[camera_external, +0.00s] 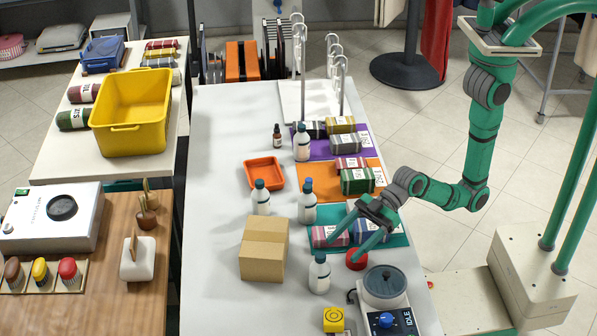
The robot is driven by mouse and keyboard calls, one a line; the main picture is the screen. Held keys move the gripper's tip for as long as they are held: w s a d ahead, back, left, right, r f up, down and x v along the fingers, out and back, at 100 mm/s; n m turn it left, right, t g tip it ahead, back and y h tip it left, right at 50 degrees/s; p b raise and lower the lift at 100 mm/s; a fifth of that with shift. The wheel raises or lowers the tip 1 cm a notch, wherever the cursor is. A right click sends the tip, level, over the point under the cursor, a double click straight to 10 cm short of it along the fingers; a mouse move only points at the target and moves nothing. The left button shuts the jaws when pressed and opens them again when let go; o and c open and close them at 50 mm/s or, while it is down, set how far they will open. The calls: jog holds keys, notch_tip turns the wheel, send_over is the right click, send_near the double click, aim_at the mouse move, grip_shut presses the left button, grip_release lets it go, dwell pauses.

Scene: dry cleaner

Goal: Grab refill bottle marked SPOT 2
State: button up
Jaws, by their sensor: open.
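Several white bottles with dark blue-green caps stand upright on the long white table: one at the back on the purple mat (302,146), one left of centre (261,199), one beside it at the teal mat's left edge (307,204), and one nearer the front (319,276). Their markings are too small to read, so I cannot tell which is SPOT 2. My gripper (345,249) reaches in from the right over the teal mat, fingers open and pointing down-left. It appears empty. The front bottle stands just left of and below its fingertips; no contact is visible.
A cardboard box (263,250) stands left of the front bottle. A red round object (356,260) and a scale-like device (384,285) lie near my fingers. An orange tray (263,174) sits mid-table. The table's left strip is clear.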

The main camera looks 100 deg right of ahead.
aim_at(320, 272)
jog(key=x, duration=0.5)
jog(key=shift+w+f, duration=0.15)
jog(key=shift+w, duration=0.15)
jog(key=shift+f+x, duration=0.15)
jog(key=shift+x, duration=1.2)
jog(key=shift+f+x, duration=0.2)
jog(key=shift+x, duration=1.15)
jog(key=shift+s, duration=0.2)
jog(key=shift+r, duration=0.1)
jog(key=c, duration=1.3)
